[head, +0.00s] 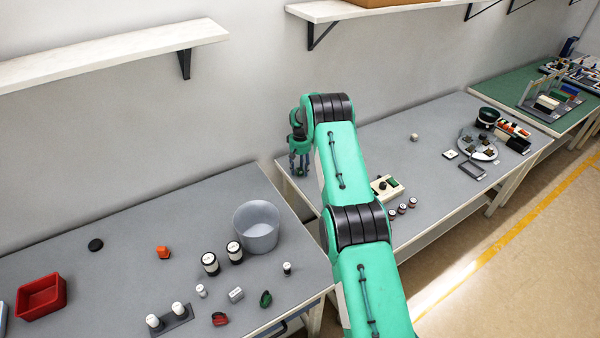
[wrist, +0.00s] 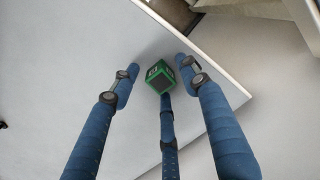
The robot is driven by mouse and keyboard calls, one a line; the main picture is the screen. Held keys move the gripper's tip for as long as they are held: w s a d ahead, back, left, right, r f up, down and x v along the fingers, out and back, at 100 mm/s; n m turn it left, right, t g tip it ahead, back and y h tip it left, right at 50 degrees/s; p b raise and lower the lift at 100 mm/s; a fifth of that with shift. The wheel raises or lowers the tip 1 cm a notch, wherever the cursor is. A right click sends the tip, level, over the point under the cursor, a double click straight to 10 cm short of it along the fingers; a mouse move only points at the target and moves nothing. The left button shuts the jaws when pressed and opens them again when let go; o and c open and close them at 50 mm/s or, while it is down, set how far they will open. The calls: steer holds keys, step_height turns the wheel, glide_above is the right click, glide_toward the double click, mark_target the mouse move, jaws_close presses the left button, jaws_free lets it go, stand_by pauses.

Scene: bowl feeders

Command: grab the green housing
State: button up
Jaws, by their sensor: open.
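In the wrist view a small boxy green-and-black housing (wrist: 159,77) with pale markings shows between my fingers, close to the tip of the middle one. It appears to be over or on the grey table top near its corner; whether a finger touches it I cannot tell. My gripper (head: 298,168) hangs fingers down over the far left corner of the right-hand table. Its fingers are spread apart in the wrist view (wrist: 155,68). In the head view I cannot make out the housing at the gripper.
A small green part (head: 266,299) lies on the left table, near a red part (head: 220,319) and a grey bowl (head: 257,226). A beige box with buttons (head: 387,188) stands on the right-hand table. A wall shelf (head: 345,10) is above. A gap separates the tables.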

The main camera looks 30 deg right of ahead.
mark_target(300, 170)
step_height(300, 170, up, 14)
steer(key=shift+w+p, duration=0.15)
steer(key=shift+p, duration=0.2)
stand_by(0.6)
steer(key=shift+f, duration=0.1)
steer(key=shift+a+f, duration=0.1)
stand_by(0.5)
steer(key=shift+s+a+t+h+b, duration=0.15)
steer(key=shift+s+a+t+b, duration=0.1)
steer(key=shift+s+t+b, duration=0.45)
steer(key=shift+s+a+t+h+b, duration=0.2)
steer(key=shift+s+t+b, duration=0.4)
steer(key=shift+s, duration=0.65)
steer(key=shift+s+a+t+h+b, duration=0.15)
steer(key=shift+s+a+t+b, duration=0.2)
steer(key=shift+s+t, duration=0.6)
steer(key=shift+d, duration=0.1)
steer(key=shift+f, duration=0.1)
